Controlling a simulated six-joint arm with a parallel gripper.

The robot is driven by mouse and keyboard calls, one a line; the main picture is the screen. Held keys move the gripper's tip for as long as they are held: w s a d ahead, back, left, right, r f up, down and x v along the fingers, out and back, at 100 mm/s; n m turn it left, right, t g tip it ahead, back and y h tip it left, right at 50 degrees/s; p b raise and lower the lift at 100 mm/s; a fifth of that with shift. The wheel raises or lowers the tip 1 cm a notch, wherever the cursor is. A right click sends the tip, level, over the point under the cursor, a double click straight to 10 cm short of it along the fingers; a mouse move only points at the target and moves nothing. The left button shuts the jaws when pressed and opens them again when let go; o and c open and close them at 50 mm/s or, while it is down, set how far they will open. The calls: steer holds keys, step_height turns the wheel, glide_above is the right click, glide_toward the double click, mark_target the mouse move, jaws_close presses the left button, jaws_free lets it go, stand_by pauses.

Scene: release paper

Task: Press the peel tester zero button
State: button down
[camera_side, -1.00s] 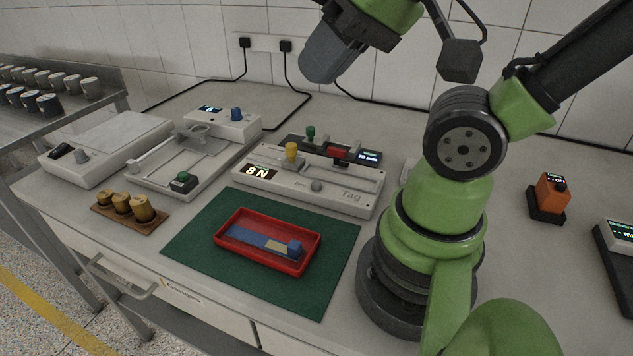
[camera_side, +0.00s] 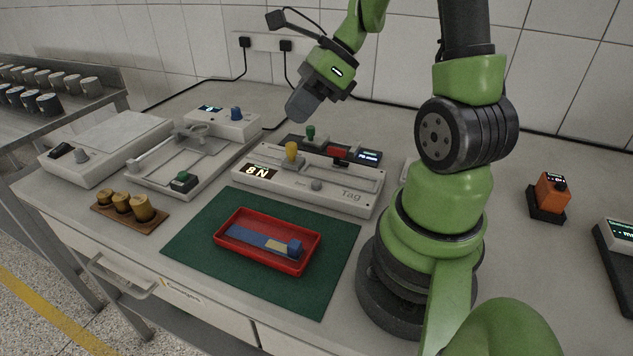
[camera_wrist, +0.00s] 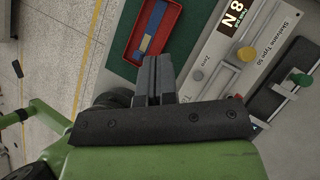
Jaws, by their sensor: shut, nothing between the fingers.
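The peel tester (camera_side: 335,197) is a long pale unit with a lit "8 N" display (camera_side: 261,172) and a yellow knob (camera_side: 291,152). Its round grey zero button (camera_side: 316,185) is on the front face. In the wrist view the button (camera_wrist: 197,75) lies beside the "Zero" lettering, right of the fingers. My gripper (camera_side: 297,112) is shut and empty, in the air above the tester area and clear of the button. Its dark fingers also show in the wrist view (camera_wrist: 157,75).
A red tray (camera_side: 225,240) with a blue and yellow strip sits on a green mat (camera_side: 195,235) before the tester. Behind the tester is a dark unit with a green knob (camera_side: 311,132). Brass weights (camera_side: 122,203) stand at left, and an orange device (camera_side: 551,193) at right.

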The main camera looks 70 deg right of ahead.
mark_target(317, 181)
steer(key=d+f+m+t, duration=0.2)
steer(key=d+f+m, duration=0.3)
steer(key=m, duration=0.3)
steer(key=shift+s+d, duration=0.15)
steer(key=shift+s, duration=0.2)
steer(key=shift+f, duration=0.15)
steer(key=shift+f, duration=4.3)
steer(key=shift+f, duration=0.1)
steer(key=shift+f, duration=0.3)
steer(key=shift+f, duration=0.5)
steer(key=shift+r, duration=0.95)
